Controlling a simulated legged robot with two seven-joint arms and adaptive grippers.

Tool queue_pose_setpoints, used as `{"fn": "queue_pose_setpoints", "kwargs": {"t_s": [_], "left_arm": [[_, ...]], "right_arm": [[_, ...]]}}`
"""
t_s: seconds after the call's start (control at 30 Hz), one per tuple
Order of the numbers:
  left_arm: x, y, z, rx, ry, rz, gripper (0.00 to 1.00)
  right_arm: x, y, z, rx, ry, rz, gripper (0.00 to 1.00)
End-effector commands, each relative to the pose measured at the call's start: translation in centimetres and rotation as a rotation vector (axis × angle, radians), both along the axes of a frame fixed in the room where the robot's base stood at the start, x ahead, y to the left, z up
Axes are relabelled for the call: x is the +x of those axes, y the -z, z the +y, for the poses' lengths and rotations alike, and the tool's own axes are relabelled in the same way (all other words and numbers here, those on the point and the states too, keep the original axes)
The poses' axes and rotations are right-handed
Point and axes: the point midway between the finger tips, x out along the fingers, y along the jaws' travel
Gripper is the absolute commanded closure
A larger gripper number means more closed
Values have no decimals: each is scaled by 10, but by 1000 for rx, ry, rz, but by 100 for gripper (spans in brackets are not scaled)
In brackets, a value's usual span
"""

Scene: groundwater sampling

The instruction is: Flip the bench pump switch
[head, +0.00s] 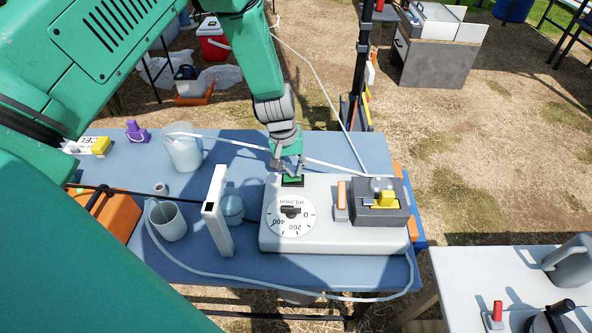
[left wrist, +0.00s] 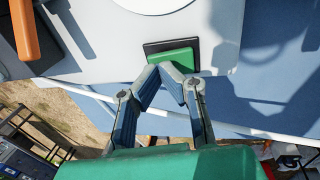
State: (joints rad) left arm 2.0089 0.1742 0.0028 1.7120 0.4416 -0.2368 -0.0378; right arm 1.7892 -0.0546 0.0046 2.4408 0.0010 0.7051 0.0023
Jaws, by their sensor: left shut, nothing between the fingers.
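The bench pump (head: 335,238) is a pale grey box with a round dial (head: 291,216) and a dark pump head (head: 379,203) on top. Its green rocker switch (head: 292,181) sits in a black frame at the box's far left edge. In the left wrist view the switch (left wrist: 170,57) shows at top centre, partly covered by the fingers. My left gripper (head: 288,168) points down at the switch. Its fingers are shut, empty, and their tips (left wrist: 163,73) lie at the switch's near edge in the wrist view. I cannot tell whether they touch it. My right gripper is not in view.
The blue table (head: 340,143) also holds a pale jug (head: 183,148), a grey cup (head: 167,220), an upright white panel (head: 217,212) and a purple item (head: 137,132). A thin hose loops around the pump. A white table (head: 455,270) stands at the right.

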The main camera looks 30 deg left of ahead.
Motion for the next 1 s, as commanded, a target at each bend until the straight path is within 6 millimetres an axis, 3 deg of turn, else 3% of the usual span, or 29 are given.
{"fn": "queue_pose_setpoints", "kwargs": {"t_s": [0.2, 1.0], "left_arm": [[1, 11, -2, 0, -1, 0, 100], [1, 15, -1, 41, -2, 30, 100]], "right_arm": [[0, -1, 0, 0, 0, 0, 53], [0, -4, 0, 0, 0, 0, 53]]}}
